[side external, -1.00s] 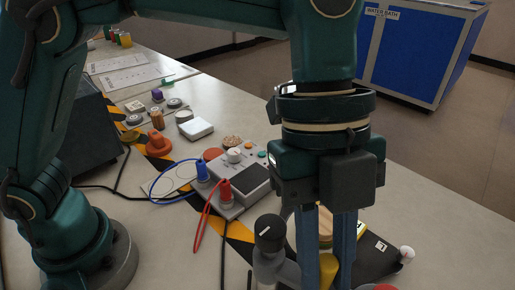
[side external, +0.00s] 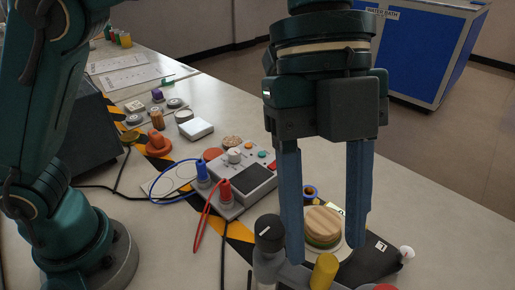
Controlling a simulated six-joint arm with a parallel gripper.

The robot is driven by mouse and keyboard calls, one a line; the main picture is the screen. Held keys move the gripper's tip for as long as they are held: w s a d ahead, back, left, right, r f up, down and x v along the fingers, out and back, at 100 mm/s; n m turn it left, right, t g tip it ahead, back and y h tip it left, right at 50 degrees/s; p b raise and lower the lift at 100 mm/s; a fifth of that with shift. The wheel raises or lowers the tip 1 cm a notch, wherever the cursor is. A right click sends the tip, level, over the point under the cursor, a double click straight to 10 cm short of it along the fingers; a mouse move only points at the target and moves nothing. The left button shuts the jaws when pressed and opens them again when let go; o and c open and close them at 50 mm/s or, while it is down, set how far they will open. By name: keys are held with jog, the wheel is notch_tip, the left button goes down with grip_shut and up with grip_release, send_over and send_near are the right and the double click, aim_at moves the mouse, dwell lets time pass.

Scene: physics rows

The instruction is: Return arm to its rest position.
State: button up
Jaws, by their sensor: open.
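My gripper (side external: 328,240) is in the side external view, right of centre, pointing down. Its two blue fingers are wide apart with nothing held between them. Behind and between the fingers, a round wooden-topped piece (side external: 321,222) sits on a pale disc on the bench. A yellow cylinder (side external: 324,271) stands in front of it near the bottom edge. The fingertips overlap these things in the picture; I cannot tell the exact gap.
A grey meter box (side external: 252,178) with blue and red plugs and leads stands left of the gripper. A black-capped grey post (side external: 269,235) is close by the left finger. A white-topped knob (side external: 406,254) stands at right. The bench (side external: 170,245) is clear at front left. A blue water bath cabinet (side external: 425,50) stands behind.

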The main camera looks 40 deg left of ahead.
jog(key=shift+a+r, duration=0.1)
jog(key=shift+r, duration=0.1)
jog(key=shift+w, duration=0.1)
jog(key=w+a+r+n+t, duration=0.1)
jog(key=w+a+n+t, duration=0.3)
jog(key=a+n, duration=0.65)
jog(key=s+a+f+n+t+y, duration=0.2)
jog(key=s+a+f+n, duration=0.1)
jog(key=a+n, duration=0.4)
jog(key=s+a+f+n+t+y, duration=0.2)
jog(key=s+a+f+n, duration=0.2)
jog(key=a+n, duration=0.2)
jog(key=shift+a+n, duration=0.35)
jog(key=shift+a, duration=0.3)
